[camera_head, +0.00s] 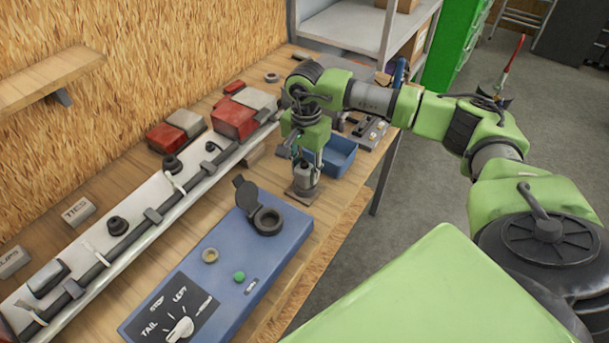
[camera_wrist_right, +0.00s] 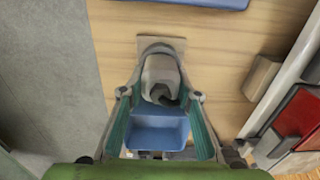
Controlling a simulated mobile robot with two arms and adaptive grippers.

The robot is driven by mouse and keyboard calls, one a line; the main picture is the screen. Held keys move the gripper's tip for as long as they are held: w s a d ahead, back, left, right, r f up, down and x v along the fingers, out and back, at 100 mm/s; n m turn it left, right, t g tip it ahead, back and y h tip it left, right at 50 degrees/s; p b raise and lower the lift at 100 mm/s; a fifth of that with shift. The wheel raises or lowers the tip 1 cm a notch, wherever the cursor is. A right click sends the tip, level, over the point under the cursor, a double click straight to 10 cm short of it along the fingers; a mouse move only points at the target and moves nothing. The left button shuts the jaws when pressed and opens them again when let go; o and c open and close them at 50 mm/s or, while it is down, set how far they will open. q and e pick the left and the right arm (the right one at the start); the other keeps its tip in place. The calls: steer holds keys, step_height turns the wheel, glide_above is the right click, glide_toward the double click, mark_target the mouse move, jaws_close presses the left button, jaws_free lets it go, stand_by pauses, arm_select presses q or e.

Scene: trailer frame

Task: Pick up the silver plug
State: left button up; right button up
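The silver plug (camera_head: 305,176) stands on a small square base plate (camera_head: 302,196) on the wooden bench. My right gripper (camera_head: 304,160) points down over it from above. In the right wrist view the plug (camera_wrist_right: 160,72) lies between the two teal-lined fingers of the right gripper (camera_wrist_right: 159,95), with a visible gap on each side. The fingers are open. The gripper partly hides the plug's upper part in the head view. My left gripper is in neither view.
A blue open bin (camera_head: 341,157) stands right behind the plug. A blue control box (camera_head: 222,262) with a knob and an open-lidded round socket (camera_head: 266,220) is in front. A long rail (camera_head: 150,215) with a dark cable runs along the left. Red-grey blocks (camera_head: 234,119) stand behind it.

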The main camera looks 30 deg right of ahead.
steer(key=shift+r, duration=0.1)
steer(key=shift+r+b, duration=0.65)
steer(key=shift+b, duration=0.1)
steer(key=s+a+r+b, duration=0.3)
steer(key=s+r+b, duration=0.3)
steer(key=s+r, duration=0.6)
steer(key=w+a+f+p, duration=0.2)
steer(key=a+p, duration=0.1)
steer(key=a, duration=0.2)
steer(key=w+a+f+p, duration=0.3)
steer(key=a, duration=0.3)
steer(key=shift+a, duration=0.2)
steer(key=shift+f+b, duration=0.25)
steer(key=shift+b, duration=0.4)
